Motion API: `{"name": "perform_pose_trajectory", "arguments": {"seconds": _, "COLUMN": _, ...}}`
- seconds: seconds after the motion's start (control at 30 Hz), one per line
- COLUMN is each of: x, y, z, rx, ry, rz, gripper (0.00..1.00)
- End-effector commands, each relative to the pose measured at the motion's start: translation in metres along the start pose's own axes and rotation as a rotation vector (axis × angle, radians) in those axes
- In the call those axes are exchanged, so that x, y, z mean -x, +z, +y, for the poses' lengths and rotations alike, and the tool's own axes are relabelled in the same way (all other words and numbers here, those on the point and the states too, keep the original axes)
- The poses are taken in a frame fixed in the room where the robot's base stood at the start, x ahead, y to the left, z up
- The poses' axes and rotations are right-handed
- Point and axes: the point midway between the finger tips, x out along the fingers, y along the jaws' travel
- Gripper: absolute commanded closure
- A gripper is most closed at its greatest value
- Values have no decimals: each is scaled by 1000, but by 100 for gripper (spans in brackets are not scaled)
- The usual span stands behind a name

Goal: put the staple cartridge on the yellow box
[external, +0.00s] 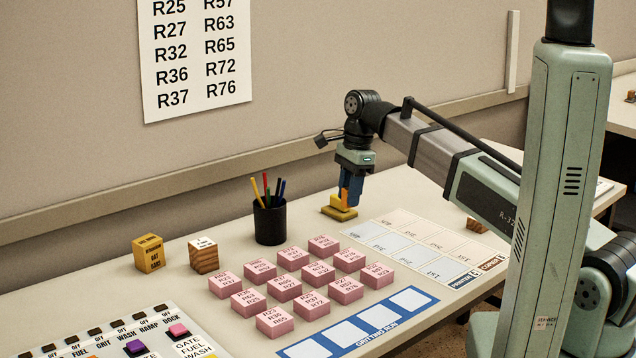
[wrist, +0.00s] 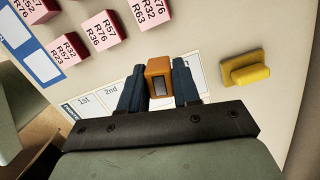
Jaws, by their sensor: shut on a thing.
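My gripper (external: 350,190) points down over the table's back part, its blue fingers shut on a small orange block with a grey inset end (wrist: 159,77), which looks like the staple cartridge. The orange piece also shows in the external view (external: 344,196). It is held between both fingertips, apparently above the table. A yellow box with dark lettering (external: 148,254) stands at the far left of the external view, well away from my gripper. It is not in the wrist view.
A yellow handled block (external: 338,213) lies close to my gripper, right of it in the wrist view (wrist: 245,76). A black pen cup (external: 270,222) and a white-topped wooden block (external: 203,256) stand toward the yellow box. Several pink labelled blocks (external: 287,288) fill the middle.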

Motion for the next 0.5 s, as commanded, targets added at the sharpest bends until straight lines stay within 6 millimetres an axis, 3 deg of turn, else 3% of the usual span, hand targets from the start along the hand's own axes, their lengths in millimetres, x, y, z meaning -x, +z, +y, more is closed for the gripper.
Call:
{"name": "perform_pose_trajectory", "arguments": {"seconds": 0.3, "x": -10, "y": 87, "z": 16, "rx": 134, "ry": 18, "rz": -1, "gripper": 98}}
{"name": "perform_pose_trajectory", "arguments": {"seconds": 0.5, "x": -13, "y": 153, "z": 14, "rx": 225, "ry": 29, "rz": -1, "gripper": 98}}
